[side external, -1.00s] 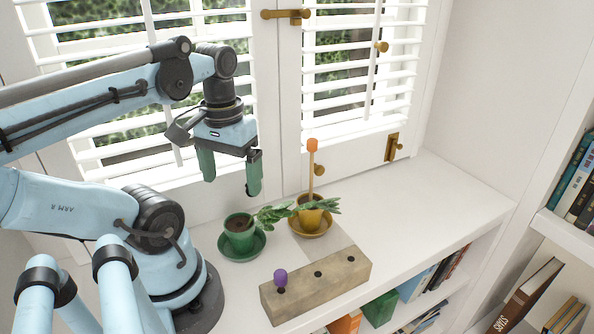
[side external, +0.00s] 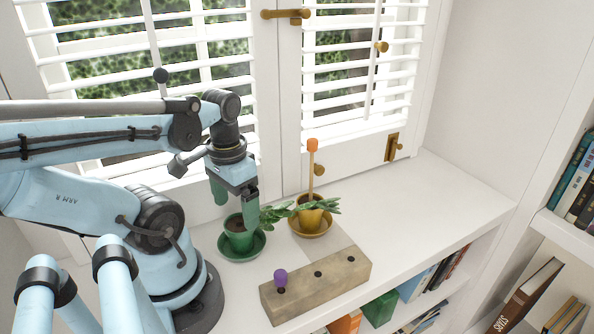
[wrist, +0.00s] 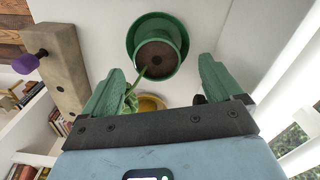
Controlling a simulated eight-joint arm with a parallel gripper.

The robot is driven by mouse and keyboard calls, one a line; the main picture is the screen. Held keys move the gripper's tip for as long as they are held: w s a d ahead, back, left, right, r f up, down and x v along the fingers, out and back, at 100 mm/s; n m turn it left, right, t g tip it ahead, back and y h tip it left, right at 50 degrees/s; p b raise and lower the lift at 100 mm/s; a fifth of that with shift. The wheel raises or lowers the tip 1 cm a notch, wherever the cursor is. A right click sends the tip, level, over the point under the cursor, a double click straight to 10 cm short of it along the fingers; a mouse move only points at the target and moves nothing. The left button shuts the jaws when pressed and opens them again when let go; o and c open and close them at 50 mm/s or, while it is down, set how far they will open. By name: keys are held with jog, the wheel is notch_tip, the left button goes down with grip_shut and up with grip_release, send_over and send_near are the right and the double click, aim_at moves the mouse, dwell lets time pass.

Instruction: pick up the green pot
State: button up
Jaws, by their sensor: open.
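The green pot (side external: 236,239) stands upright in a green saucer (side external: 226,254) on the white shelf top, with dark soil inside. It also shows in the wrist view (wrist: 176,32), beyond my fingertips and between them across the picture. My gripper (side external: 236,208) has green fingers pointing down, spread apart and empty, just above the pot. In the side view the nearer finger overlaps the pot's right rim, and I cannot tell whether it touches. In the wrist view my gripper (wrist: 160,68) has one finger on each side.
A yellow pot (side external: 310,218) in a yellow saucer stands close at the right, with green leaves (side external: 275,214) and an orange-tipped stick (side external: 312,165). A wooden block (side external: 325,284) with a purple knob (side external: 280,276) lies in front. Window shutters stand behind. The shelf's right end is clear.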

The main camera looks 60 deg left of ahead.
aim_at(240, 223)
jog(key=shift+w+d+f, duration=0.1)
jog(key=shift+f, duration=1.25)
jog(key=shift+d+f, duration=0.1)
jog(key=shift+f, duration=1.25)
jog(key=c, duration=1.4)
jog(key=shift+c, duration=0.2)
jog(key=shift+r, duration=0.25)
notch_tip(240, 223, up, 12)
jog(key=shift+r, duration=0.25)
jog(key=shift+f, duration=0.1)
